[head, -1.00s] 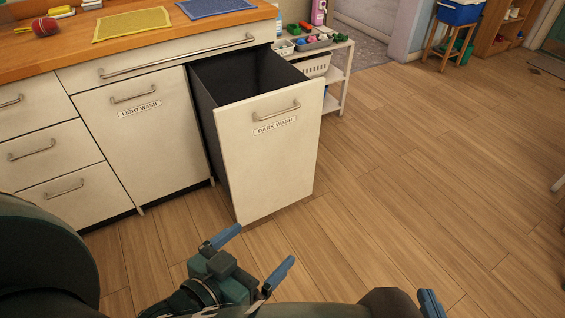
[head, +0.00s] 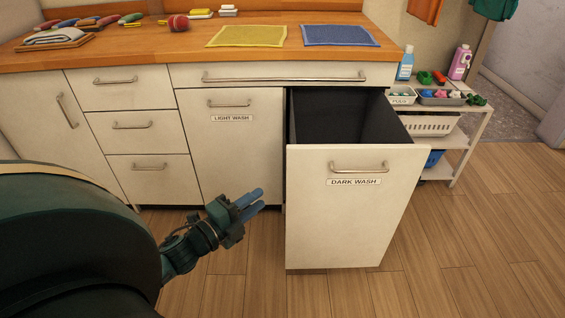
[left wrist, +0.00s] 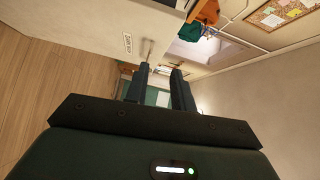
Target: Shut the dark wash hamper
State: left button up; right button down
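The dark wash hamper (head: 345,225) is a white tilt-front or pull-out bin under the counter, labelled DARK WASH, with a bar handle (head: 358,167). It stands well open, its dark, empty-looking inside showing from above. My left gripper (head: 257,204) is left of the hamper front, apart from it, with its blue fingers pointing right toward it. In the left wrist view its fingers (left wrist: 158,90) are open with a gap between them and nothing held. The hamper's labelled face (left wrist: 105,30) and handle (left wrist: 148,50) show beyond the fingers there. My right gripper is out of view.
The closed light wash front (head: 232,155) and drawers (head: 135,125) lie left of the hamper. A white shelf cart (head: 465,140) with bottles and trays stands close on its right. The wooden floor (head: 480,240) in front and to the right is clear.

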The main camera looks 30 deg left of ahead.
aim_at(292, 159)
pick_arm(q)
jog(key=shift+w+a+m, duration=0.5)
jog(key=shift+c, duration=1.4)
jog(key=shift+w, duration=0.35)
jog(key=shift+c, duration=0.8)
jog(key=w, duration=0.3)
jog(key=w+d, duration=0.1)
jog(key=w, duration=0.2)
jog(key=w+b, duration=0.1)
jog(key=w, duration=0.2)
jog(key=shift+w+d, duration=0.15)
jog(key=shift+d, duration=0.2)
grip_shut()
jog(key=shift+w+a+b, duration=0.3)
jog(key=shift+w+a, duration=0.5)
jog(key=shift+w, duration=0.1)
jog(key=shift+w+a, duration=0.35)
jog(key=shift+w, duration=0.15)
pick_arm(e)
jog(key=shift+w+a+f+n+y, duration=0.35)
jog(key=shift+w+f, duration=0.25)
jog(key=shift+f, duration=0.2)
